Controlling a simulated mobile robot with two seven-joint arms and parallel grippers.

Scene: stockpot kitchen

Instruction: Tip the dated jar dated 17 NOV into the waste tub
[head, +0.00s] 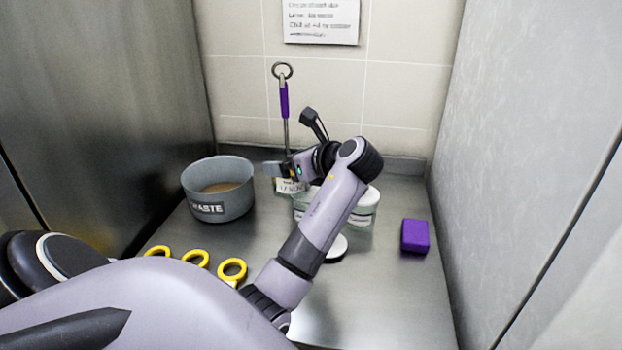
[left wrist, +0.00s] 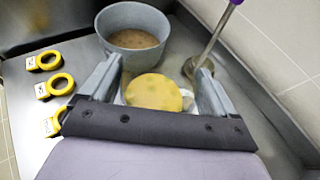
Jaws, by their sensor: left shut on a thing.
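My left gripper (head: 277,170) is shut on a jar (head: 290,186) whose white label reads about "17 NOV", partly covered by the gripper. In the left wrist view, the jar's blotchy yellow contents (left wrist: 153,92) show between the two fingers, with no lid over them. The jar looks upright, just right of the waste tub; I cannot tell whether it touches the counter. The grey waste tub (head: 207,208), labelled WASTE, stands at the back left with brownish contents. It also shows beyond the fingers in the left wrist view (left wrist: 135,17). My right gripper is out of view.
Other jars (head: 362,211) stand behind my forearm, partly hidden. A white lid (head: 338,248) lies on the counter. A purple-handled ladle (head: 284,100) stands behind the gripper. Several yellow rings (head: 232,268) lie at the front left, and a purple block (head: 415,236) at the right.

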